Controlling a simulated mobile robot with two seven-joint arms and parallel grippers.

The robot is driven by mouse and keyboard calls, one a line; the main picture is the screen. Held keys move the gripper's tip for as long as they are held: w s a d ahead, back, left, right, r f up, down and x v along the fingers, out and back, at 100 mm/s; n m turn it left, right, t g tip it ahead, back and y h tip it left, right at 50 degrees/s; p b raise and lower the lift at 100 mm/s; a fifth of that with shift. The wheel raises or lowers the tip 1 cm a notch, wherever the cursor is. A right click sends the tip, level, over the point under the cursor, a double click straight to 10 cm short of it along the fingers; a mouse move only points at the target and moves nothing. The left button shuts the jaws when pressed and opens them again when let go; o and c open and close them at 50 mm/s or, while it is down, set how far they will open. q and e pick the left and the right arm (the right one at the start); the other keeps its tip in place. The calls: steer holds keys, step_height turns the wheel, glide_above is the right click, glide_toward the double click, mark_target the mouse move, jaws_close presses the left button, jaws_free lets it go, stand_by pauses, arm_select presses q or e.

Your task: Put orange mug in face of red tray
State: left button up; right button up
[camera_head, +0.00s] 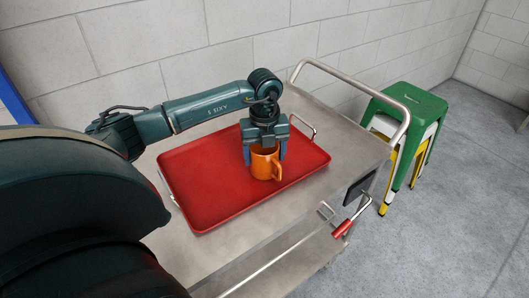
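The orange mug (264,167) is upright over the right part of the red tray (215,185), its handle toward the right. I cannot tell whether its base touches the tray. The tray lies flat on the metal cart top and has metal handles at its ends. My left gripper (265,160) points down over the mug, with one finger on each side of it. The fingers are apart, but I cannot tell whether they press on the mug. The gripper partly hides the mug's rim. My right gripper is not in view.
The steel cart (345,150) has a raised push bar (340,73) at its back right. A red-handled lever (343,228) sticks out at its front right side. Stacked stools (415,105), green on top, stand beyond the cart by a block wall.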

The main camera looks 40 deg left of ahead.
arm_select(q)
steer(key=o, duration=0.3)
steer(key=shift+o, duration=0.2)
step_height(320, 180, up, 12)
steer(key=shift+r+b, duration=0.25)
steer(key=shift+b, duration=0.2)
steer(key=shift+f, duration=0.1)
stand_by(0.3)
